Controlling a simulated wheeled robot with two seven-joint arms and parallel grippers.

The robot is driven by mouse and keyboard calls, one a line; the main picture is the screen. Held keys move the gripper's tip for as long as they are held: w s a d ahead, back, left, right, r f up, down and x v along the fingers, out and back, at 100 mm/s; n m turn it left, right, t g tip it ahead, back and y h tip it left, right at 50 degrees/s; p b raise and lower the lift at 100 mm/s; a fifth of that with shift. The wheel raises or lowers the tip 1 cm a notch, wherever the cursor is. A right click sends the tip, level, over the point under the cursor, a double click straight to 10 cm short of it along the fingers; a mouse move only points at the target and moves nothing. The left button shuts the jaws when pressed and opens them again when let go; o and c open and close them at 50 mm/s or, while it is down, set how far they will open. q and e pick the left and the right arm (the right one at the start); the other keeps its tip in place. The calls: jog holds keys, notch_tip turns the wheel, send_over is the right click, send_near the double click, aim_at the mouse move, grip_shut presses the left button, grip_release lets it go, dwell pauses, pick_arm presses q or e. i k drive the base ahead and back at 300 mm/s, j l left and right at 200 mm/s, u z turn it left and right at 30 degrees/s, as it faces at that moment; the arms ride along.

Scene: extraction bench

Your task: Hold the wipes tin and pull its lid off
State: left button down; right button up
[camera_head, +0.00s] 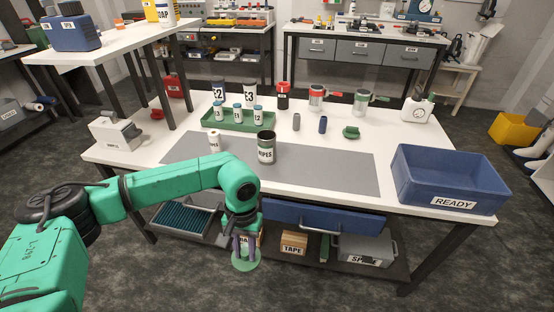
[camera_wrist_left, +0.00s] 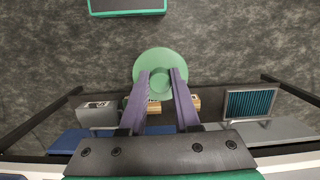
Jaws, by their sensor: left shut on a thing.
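The wipes tin (camera_head: 266,155), a dark can with a white label reading WIPES, stands upright on the grey mat. Its top looks dark and open, with no lid on it. My left gripper (camera_head: 245,256) hangs in front of the table's front edge, lower than the tabletop and apart from the tin. It is shut on a round green lid (camera_head: 245,265). The lid also shows in the left wrist view (camera_wrist_left: 160,62), its raised middle between the two purple fingers (camera_wrist_left: 161,85). My right gripper is not in view.
The grey mat (camera_head: 330,170) is clear right of the tin. A small white bottle (camera_head: 214,141) stands left of it. A green tray (camera_head: 240,125) with labelled cans lies behind. A blue READY crate (camera_head: 450,180) stands at the right. A blue drawer (camera_head: 325,217) is under the tabletop.

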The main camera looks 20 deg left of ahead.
aim_at(267, 138)
jog(key=j+z, duration=0.25)
jog(key=z, duration=0.15)
jog(key=i+j+z, duration=0.1)
jog(key=j+z, duration=0.4)
jog(key=z, duration=0.25)
jog(key=j+z, duration=0.35)
jog(key=k+l, duration=0.05)
jog(key=l, duration=0.05)
